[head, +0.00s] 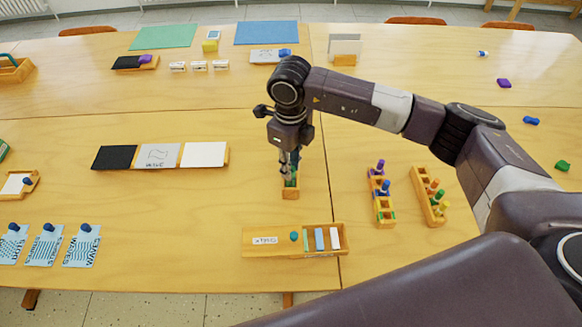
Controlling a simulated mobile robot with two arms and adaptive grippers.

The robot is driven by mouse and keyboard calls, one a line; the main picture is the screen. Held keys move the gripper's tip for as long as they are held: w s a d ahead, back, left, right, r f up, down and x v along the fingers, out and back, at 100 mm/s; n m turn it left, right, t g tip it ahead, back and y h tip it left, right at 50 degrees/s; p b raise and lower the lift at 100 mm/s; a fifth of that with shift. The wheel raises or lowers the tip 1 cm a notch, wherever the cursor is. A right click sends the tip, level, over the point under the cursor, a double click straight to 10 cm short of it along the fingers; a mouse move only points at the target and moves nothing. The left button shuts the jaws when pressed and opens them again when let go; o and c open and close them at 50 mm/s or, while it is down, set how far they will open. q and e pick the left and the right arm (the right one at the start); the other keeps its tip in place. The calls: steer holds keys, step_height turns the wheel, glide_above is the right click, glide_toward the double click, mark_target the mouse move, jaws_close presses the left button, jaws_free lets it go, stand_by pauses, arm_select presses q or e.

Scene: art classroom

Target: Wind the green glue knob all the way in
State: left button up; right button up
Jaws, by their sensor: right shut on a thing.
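My right gripper (289,168) reaches down over a small wooden holder (291,195) near the middle of the table. Its fingers point straight down and are shut on the green glue knob (292,182), which shows only as a small bit of green at the fingertips. The fingers hide most of the knob, so how far it is wound cannot be seen. My left gripper is not in view.
Two wooden racks (384,212) (423,205) with colored pegs stand to the right. A row of black, grey and white cards (204,154) lies left. Table around the holder is clear.

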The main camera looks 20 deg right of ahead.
steer(key=shift+n+b, duration=1.8)
steer(key=shift+n, duration=0.5)
steer(key=shift+n+b, duration=2)
steer(key=shift+n, duration=0.8)
steer(key=shift+n+b, duration=0.35)
steer(key=shift+n, duration=0.25)
steer(key=o, duration=1.6)
steer(key=shift+c, duration=0.2)
